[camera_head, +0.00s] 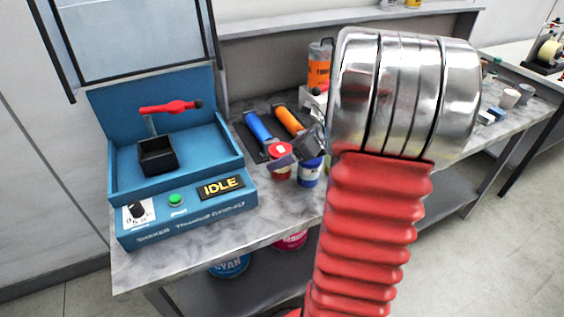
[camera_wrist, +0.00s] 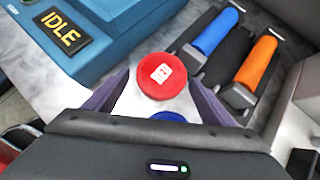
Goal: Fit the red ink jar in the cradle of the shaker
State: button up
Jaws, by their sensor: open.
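The red ink jar (camera_head: 280,160) stands on the bench to the right of the shaker. In the wrist view its red lid (camera_wrist: 162,76) with a white label lies between the two fingers of my gripper (camera_wrist: 158,88). The fingers are open, with a gap on each side of the lid. In the head view my gripper (camera_head: 296,152) is at the jar and my arm hides part of it. The shaker (camera_head: 180,215) is a blue box with an IDLE sign. Its cradle (camera_head: 157,155) is a black open-topped holder, empty, with a red-handled clamp (camera_head: 170,106) raised above it.
A blue jar (camera_head: 310,174) stands close beside the red one. An orange tin (camera_head: 319,66) stands at the back. Cans sit on the lower shelf. Bench space between shaker and jars is clear.

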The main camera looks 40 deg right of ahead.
jog(key=shift+x, duration=1)
jog(key=shift+c, duration=0.2)
jog(key=c, duration=1.5)
jog(key=shift+c, duration=0.2)
jog(key=shift+r, duration=0.15)
notch_tip(320, 180, up, 18)
